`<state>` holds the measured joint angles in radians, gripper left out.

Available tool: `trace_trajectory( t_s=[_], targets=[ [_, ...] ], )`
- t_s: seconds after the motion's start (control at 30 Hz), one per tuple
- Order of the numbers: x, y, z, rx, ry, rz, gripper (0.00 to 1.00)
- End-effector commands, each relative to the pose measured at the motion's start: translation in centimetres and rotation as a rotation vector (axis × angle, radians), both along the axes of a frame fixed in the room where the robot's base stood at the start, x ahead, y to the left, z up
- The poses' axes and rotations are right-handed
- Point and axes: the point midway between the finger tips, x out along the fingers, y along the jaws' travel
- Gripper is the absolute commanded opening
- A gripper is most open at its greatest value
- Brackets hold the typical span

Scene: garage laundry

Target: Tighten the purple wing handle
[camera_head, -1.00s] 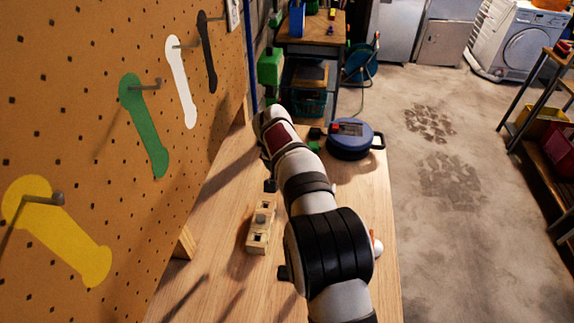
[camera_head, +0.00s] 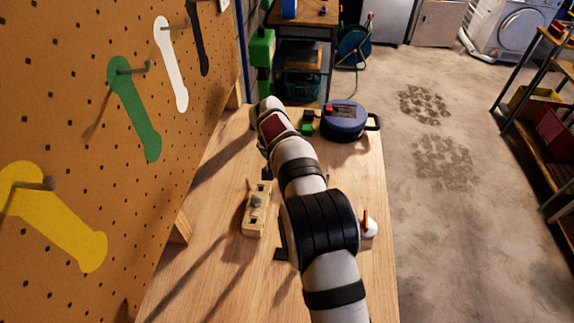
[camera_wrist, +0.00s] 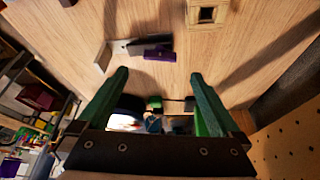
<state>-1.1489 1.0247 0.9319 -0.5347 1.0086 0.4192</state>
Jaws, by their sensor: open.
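The purple wing handle (camera_wrist: 158,53) shows in the wrist view above the bench top, a long purple bar beside a pale grey piece (camera_wrist: 120,47). Whether the two are joined is not clear. My gripper (camera_wrist: 160,76) has two green fingers spread wide, with nothing between the tips. The handle appears beyond the fingertips, roughly centred between them and apart from them. In the head view my arm reaches over the wooden bench (camera_head: 215,240). Its own links hide the fingers there, and I cannot make out the purple handle.
A wooden block with a grey knob (camera_head: 257,202) lies left of my arm. A blue round case (camera_head: 344,122) stands at the bench's far end. A white and orange item (camera_head: 370,226) is at the right edge. A pegboard (camera_head: 60,120) with hanging coloured shapes walls the left.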

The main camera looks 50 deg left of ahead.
Motion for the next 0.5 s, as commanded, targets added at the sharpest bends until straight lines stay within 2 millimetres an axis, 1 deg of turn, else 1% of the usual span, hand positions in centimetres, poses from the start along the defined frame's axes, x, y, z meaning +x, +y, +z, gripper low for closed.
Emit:
trace_trajectory(
  t_s=[0.03,0.1,0.2,0.33,0.5],
  targets=[
    [0.5,0.3,-1.5,-0.002,0.001,0.000,1.00],
    [1.1,0.7,-3.3,-0.002,0.001,-0.001,1.00],
    [1.7,1.1,-5.3,-0.001,0.001,0.000,1.00],
    [2.3,1.6,-6.7,0.001,0.001,-0.001,1.00],
    [2.5,1.7,-7.3,0.001,0.001,0.000,1.00]
  ],
)
